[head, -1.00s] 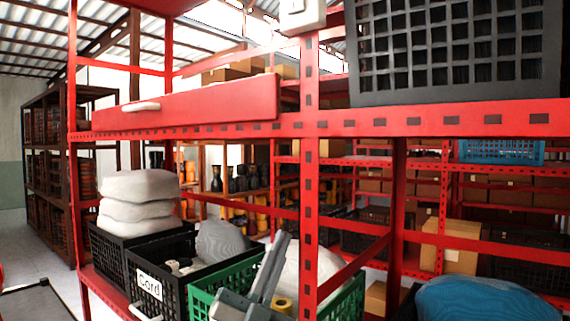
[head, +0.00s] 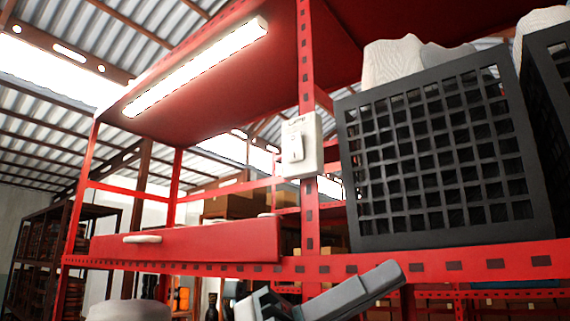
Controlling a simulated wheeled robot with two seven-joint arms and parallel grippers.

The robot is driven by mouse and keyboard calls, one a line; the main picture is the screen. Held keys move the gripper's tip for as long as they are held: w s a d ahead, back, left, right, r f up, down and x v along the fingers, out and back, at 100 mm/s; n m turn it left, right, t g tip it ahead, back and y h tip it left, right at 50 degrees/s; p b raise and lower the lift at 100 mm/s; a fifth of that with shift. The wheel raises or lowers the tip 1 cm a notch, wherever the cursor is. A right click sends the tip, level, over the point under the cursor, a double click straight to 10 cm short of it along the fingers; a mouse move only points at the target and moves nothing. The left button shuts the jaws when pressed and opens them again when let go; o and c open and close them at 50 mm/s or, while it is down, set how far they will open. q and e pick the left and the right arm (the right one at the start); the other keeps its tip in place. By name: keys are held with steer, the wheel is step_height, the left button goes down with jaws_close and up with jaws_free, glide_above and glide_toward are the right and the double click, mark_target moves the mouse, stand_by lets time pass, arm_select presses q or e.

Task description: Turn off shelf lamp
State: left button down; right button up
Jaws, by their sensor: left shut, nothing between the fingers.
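The shelf lamp (head: 195,68) is a long white tube under the red top shelf at upper left, and it glows brightly. A white switch box (head: 301,147) with a small label and a rocker is fixed to the red upright post, left of the black crate. My left gripper (head: 384,278) is at the bottom centre, grey, shut and empty. It is below and to the right of the switch, apart from it, in front of the red shelf beam. My right gripper is not in view.
A black crate (head: 440,160) with a white sack stands on the shelf right of the post. A red drawer (head: 190,241) with a white handle is at left. The red beam (head: 440,265) crosses below the switch. The space in front of the switch looks clear.

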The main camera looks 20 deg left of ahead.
arm_select(q)
steer(key=w+a+r+n+t+y, duration=0.1)
steer(key=a+r+t+y, duration=0.2)
steer(key=r+t+y, duration=0.25)
steer(key=a+r+n+t+y, duration=0.1)
steer(key=a+r+t+y, duration=0.25)
steer(key=r+t, duration=0.3)
steer(key=s+a+r+n+t+y, duration=0.5)
steer(key=a+r+y, duration=0.3)
steer(key=a+r, duration=0.2)
steer(key=shift+a+r+n+t, duration=0.2)
steer(key=shift+a+n+t, duration=0.3)
steer(key=shift+a+t, duration=0.3)
steer(key=shift+d, duration=0.1)
